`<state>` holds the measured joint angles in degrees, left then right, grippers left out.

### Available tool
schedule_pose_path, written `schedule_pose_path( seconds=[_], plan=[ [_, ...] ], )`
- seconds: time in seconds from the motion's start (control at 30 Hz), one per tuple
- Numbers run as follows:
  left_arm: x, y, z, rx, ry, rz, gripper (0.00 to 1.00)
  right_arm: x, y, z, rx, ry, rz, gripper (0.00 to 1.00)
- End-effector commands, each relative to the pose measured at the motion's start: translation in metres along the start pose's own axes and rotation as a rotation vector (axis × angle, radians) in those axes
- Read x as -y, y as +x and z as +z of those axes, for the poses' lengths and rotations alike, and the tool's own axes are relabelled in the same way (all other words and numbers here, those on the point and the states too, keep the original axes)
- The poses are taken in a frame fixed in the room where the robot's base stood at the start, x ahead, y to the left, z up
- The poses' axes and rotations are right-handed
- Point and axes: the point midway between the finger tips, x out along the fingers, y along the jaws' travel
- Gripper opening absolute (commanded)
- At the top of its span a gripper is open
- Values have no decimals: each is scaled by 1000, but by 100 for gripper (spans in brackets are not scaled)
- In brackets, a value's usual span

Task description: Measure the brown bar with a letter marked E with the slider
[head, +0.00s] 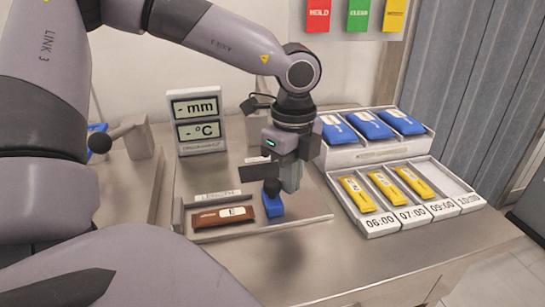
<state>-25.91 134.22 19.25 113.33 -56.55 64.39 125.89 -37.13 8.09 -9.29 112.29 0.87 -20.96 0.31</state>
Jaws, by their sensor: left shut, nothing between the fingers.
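The brown bar (208,219) lies flat in a metal measuring tray (300,220), with a white label marked E facing up. A blue block (273,207), which looks like the slider, stands just right of the bar's right end. A dark rounded piece sits on top of it. My left gripper (272,186) is directly above the blue block and shut with nothing held. I cannot tell whether its tip touches the dark piece. The display (197,122) behind the tray shows dashes beside mm and °C. My right gripper is out of view.
At right, a tray (385,225) holds yellow packs (357,194) in slots labelled with times; the rightmost slot is empty. Behind it, a white box (365,154) holds blue packs (370,125). A grey lever fixture (138,138) stands at left. The table's front right is clear.

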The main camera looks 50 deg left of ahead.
Motion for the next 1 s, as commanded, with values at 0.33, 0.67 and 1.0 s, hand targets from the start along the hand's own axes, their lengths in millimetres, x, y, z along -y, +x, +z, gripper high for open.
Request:
schedule_pose_path(
  seconds=[0.33, 0.67, 1.0],
  plan=[
    [-2, 0, 2, 0, 0, -1, 0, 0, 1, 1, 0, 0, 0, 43],
    [-8, 0, 5, 1, 0, -1, 0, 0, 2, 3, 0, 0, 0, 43],
    [-14, 0, 8, 0, 0, 0, 0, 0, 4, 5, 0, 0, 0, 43]
  ],
)
